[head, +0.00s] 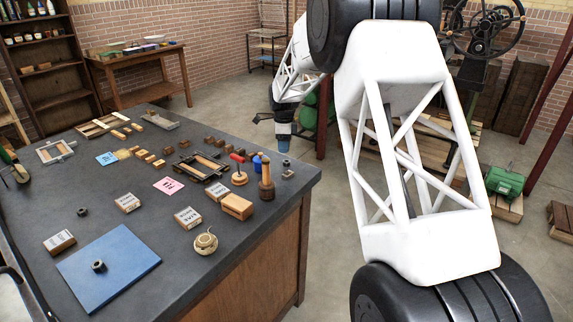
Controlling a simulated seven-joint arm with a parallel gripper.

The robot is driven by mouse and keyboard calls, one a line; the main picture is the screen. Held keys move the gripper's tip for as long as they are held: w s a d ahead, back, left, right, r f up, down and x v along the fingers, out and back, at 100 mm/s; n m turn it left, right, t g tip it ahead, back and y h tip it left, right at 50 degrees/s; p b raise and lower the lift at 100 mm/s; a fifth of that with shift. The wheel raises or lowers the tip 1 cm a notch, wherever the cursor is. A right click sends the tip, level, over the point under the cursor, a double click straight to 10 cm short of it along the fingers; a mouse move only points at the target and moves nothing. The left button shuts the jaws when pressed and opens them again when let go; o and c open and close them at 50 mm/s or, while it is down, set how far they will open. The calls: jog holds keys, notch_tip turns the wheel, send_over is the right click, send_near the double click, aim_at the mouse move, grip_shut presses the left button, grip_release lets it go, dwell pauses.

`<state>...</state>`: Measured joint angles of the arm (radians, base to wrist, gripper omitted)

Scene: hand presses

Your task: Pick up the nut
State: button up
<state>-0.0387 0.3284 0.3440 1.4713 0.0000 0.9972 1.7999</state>
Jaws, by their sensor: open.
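A dark nut (98,266) lies on the blue mat (128,250) at the near left of the dark bench. A second small dark piece, which looks like another nut (82,212), lies on the bare bench top beyond the mat. My gripper (284,147) hangs past the bench's far right corner, well apart from both. It is open, small in the view, and its fingers are hard to make out. I see nothing held in it.
The bench top (100,201) also carries several labelled type blocks (188,217), a ball of twine (206,241), a wooden block (237,206), a wooden-handled tool (266,182), a red-handled tool (238,170) and small frames.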

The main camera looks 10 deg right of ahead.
aim_at(284, 161)
jog(key=shift+f, duration=1.2)
jog(key=shift+w+d+f, duration=0.1)
jog(key=shift+w+f, duration=0.05)
jog(key=shift+f, duration=2.45)
jog(key=c, duration=1)
jog(key=shift+r, duration=0.15)
